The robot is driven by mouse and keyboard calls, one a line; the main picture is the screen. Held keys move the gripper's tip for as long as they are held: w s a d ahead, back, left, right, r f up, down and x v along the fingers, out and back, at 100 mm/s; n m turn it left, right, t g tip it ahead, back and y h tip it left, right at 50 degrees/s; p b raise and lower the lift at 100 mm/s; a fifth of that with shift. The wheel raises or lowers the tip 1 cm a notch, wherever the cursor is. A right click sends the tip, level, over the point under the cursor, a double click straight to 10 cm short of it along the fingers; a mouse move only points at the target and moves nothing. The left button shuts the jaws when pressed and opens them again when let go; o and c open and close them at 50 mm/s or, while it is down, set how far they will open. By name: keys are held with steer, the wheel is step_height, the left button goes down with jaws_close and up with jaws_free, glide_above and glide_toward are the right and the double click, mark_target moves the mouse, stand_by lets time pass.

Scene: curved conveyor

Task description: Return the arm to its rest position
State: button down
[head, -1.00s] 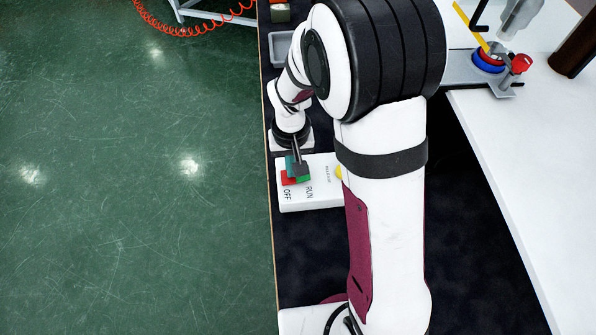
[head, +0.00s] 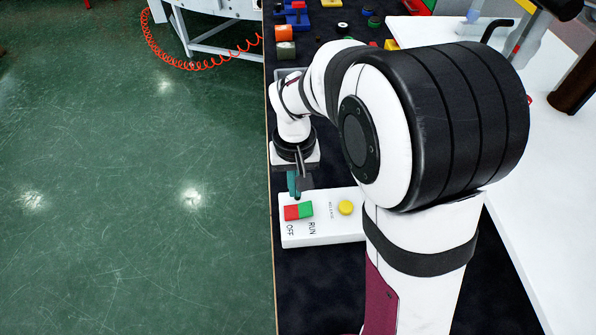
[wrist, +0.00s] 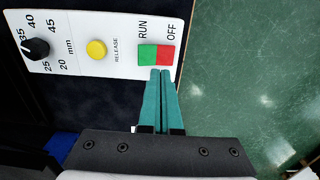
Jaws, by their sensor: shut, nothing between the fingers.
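My gripper (head: 294,194) is shut, with its teal fingers together and nothing between them. In the head view it hangs just beyond the far edge of the white control box (head: 322,238), near the left edge of the dark table. In the wrist view the closed fingertips (wrist: 161,71) appear just below the red and green RUN/OFF switch (wrist: 156,55). I cannot tell the exact height above the box. My arm folds across the middle of the head view and hides part of the table.
The box also carries a yellow RELEASE button (head: 346,208) and a black dial (wrist: 36,48). Several coloured parts, including an orange block (head: 285,50), lie on the far dark table. A white surface (head: 510,200) is on the right. Green floor (head: 130,200) lies open on the left.

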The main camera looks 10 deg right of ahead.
steer(key=s+d+r+m+y, duration=0.1)
steer(key=s+r, duration=0.3)
steer(key=s, duration=0.7)
steer(key=s+d+r+m, duration=0.2)
steer(key=s+r+m, duration=0.1)
steer(key=s, duration=0.7)
steer(key=shift+s+d+r+m+y, duration=0.2)
steer(key=shift+s+r+m+y, duration=0.2)
steer(key=shift+m, duration=0.4)
